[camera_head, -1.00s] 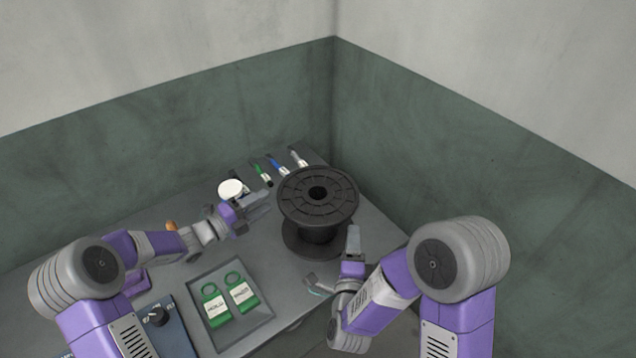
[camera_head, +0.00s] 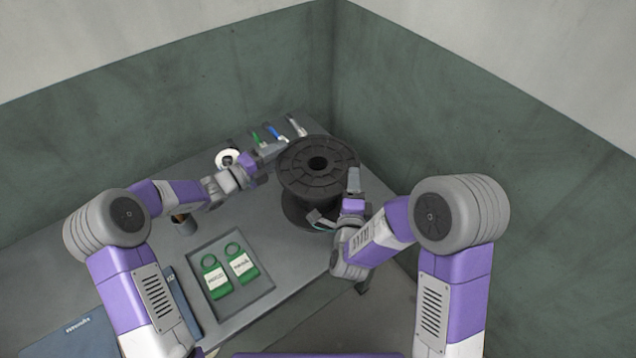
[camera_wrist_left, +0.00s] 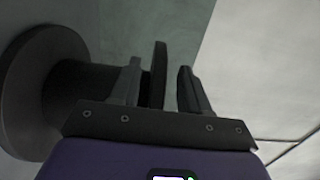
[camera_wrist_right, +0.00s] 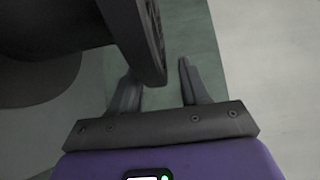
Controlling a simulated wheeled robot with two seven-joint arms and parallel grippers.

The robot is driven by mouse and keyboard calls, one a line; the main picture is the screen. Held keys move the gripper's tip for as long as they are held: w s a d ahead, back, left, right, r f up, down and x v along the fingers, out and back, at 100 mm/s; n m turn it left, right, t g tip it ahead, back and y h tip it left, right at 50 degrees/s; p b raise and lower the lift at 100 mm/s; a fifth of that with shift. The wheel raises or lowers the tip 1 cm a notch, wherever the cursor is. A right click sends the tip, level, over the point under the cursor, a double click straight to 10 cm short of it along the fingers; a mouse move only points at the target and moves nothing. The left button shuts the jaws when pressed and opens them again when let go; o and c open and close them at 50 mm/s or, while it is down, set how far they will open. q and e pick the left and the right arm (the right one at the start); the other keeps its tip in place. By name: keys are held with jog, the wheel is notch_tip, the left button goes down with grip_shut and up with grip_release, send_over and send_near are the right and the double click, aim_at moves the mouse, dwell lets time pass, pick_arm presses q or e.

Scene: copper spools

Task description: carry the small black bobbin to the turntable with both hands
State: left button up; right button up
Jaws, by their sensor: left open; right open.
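The black bobbin (camera_head: 317,163) stands upright on the grey table, near the room's corner. My left gripper (camera_head: 273,153) is open at the left of its upper flange. In the left wrist view, the flange rim (camera_wrist_left: 158,75) lies between the two fingers (camera_wrist_left: 160,88), with no clear grip on it. My right gripper (camera_head: 336,198) is open at the bobbin's right front. In the right wrist view, the flange edge (camera_wrist_right: 150,40) reaches toward the gap between the fingers (camera_wrist_right: 160,85) and partly covers the left finger. I cannot make out a turntable.
A grey tray (camera_head: 231,306) with two green tags lies on the table (camera_head: 300,265) in front. A white ring-shaped item (camera_head: 224,158) and several pens or tools (camera_head: 274,134) lie behind my left gripper. A blue-grey case (camera_head: 178,300) is at front left. Walls close in behind and right.

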pick_arm(q)
jog(key=shift+x, duration=1)
pick_arm(e)
jog(key=shift+w+d, duration=0.1)
jog(key=shift+w, duration=0.85)
pick_arm(q)
jog(key=shift+a, duration=0.1)
grip_shut()
pick_arm(e)
grip_shut()
